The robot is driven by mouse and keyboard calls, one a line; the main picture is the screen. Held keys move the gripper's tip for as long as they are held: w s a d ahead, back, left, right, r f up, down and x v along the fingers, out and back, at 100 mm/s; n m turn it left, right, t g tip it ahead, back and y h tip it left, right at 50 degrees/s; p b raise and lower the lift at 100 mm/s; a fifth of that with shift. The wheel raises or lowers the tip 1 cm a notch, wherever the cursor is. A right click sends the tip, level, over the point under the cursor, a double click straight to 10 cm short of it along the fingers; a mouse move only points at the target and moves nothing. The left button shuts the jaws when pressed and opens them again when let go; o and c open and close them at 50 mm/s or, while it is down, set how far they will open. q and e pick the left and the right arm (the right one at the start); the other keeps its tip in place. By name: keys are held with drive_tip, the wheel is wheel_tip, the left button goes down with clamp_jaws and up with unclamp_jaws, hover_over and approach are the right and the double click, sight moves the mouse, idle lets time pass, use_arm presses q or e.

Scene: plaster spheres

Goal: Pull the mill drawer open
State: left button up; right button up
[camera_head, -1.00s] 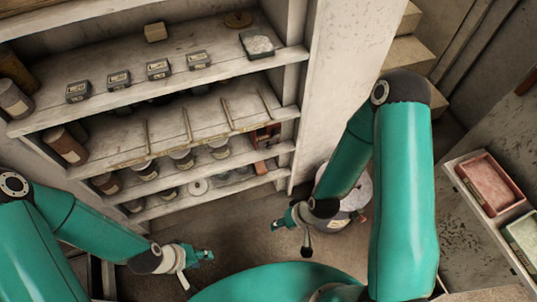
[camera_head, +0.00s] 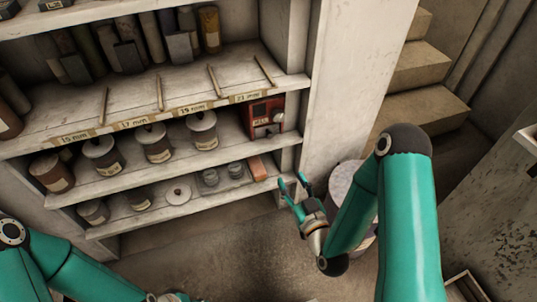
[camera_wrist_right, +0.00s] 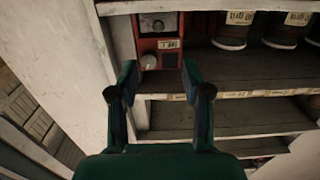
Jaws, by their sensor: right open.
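The mill (camera_head: 257,112) is a small red box with a label and grey metal parts, at the right end of a shelf of jars. In the right wrist view the mill (camera_wrist_right: 172,58) appears upside down, beyond and between my fingers. A pale round knob (camera_wrist_right: 149,62) and a grey metal front plate with a small dark knob (camera_wrist_right: 152,24), likely the drawer, show on it. My right gripper (camera_head: 292,179) is open and empty, below and right of the mill, apart from it; its fingertips also show in the wrist view (camera_wrist_right: 158,68). My left gripper (camera_head: 172,297) is mostly cut off at the bottom edge.
Lidded jars (camera_head: 155,143) stand left of the mill. The labelled shelf edge (camera_head: 190,107) runs above it, and a white upright (camera_head: 350,90) stands to the right. A reddish block (camera_head: 257,168) lies on the shelf below. A pale drum (camera_head: 343,180) stands behind my right arm.

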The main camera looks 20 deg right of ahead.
drive_tip(key=b, duration=0.2)
approach(270, 137)
drive_tip(key=w, duration=0.8)
drive_tip(key=shift+w+f, duration=0.25)
drive_tip(key=shift+w, duration=0.05)
clamp_jaws()
